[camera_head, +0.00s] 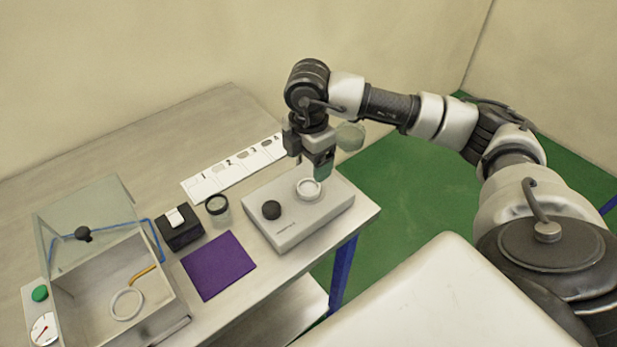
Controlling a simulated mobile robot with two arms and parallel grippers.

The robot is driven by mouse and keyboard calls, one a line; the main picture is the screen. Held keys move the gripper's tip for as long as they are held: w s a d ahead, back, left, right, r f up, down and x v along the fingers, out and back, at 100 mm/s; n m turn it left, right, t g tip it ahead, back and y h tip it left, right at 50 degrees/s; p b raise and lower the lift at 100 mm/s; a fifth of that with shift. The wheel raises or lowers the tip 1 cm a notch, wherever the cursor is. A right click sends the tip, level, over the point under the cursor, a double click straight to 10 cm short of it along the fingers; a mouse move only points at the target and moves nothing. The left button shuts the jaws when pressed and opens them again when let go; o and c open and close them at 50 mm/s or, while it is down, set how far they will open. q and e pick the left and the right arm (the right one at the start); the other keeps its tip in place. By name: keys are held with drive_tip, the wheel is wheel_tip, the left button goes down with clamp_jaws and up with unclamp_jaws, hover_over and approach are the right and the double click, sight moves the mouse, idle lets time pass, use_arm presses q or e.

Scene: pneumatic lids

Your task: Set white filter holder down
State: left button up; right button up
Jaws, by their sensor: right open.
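The white filter holder, a white ring (309,188), sits on the right part of a light grey device (285,233) near the table's right end. My right gripper (308,160) is open above and slightly behind it, fingers pointing down. One fingertip looks greenish and is close to the ring; I cannot tell whether they touch. A pale translucent disc (349,136) shows beside the gripper; what carries it is unclear. My left gripper is not in view.
The device bears a black knob (271,210). Left of it are a purple mat (218,266), a small jar with a black rim (217,206), a black box (180,231) and an open clear-lidded chamber (178,318). A numbered white strip (222,178) lies behind.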

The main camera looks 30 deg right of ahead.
drive_tip(key=shift+r, duration=2.25)
